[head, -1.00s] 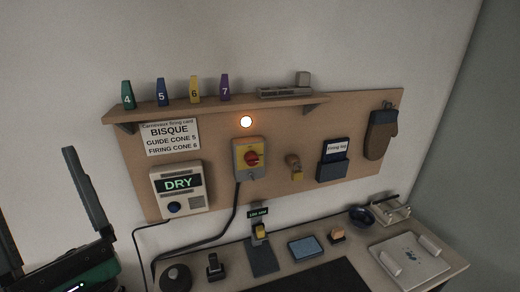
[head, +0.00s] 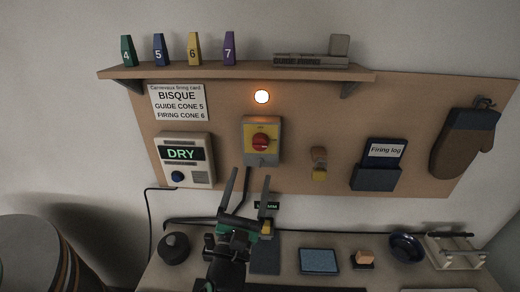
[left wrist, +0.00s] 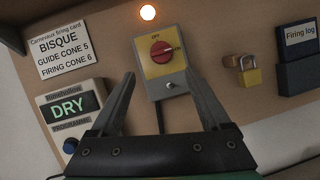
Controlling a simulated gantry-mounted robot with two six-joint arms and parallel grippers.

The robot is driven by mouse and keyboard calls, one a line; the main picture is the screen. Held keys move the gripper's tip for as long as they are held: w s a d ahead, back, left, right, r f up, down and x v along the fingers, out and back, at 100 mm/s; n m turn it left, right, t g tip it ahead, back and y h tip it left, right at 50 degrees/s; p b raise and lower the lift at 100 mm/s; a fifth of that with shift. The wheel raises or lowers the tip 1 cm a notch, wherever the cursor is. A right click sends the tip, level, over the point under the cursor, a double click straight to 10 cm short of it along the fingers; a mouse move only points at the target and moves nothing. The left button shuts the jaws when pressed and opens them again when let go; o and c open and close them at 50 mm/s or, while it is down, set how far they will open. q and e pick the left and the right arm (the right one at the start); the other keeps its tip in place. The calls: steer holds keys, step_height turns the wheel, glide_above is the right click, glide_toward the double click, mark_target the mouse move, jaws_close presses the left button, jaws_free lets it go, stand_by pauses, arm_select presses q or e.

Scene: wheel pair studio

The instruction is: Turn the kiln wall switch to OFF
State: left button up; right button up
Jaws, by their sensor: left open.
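The kiln wall switch (head: 262,141) is a grey box with a yellow face and a red rotary knob, mounted on the brown board. In the left wrist view the red knob (left wrist: 162,51) shows close ahead, with a small marking above it that is too small to read surely. A lamp (head: 262,97) glows above the switch. My left gripper (head: 248,176) is open and empty, just below the switch in the head view. In the left wrist view its fingers (left wrist: 160,84) spread to either side of the switch's lower part, apart from the knob. My right gripper is out of view.
A controller reading DRY (head: 184,160) is left of the switch. A padlock (head: 319,164) and a firing log holder (head: 379,165) are to its right. A shelf (head: 240,72) with numbered cones overhangs. The bench below holds a blue tray (head: 319,261).

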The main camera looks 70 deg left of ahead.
mark_target(259, 148)
arm_select(q)
steer(key=p+x, duration=0.1)
steer(key=x, duration=0.8)
steer(key=shift+d+p, duration=0.1)
steer(key=shift+p, duration=0.2)
steer(key=shift+c, duration=0.2)
jaws_close()
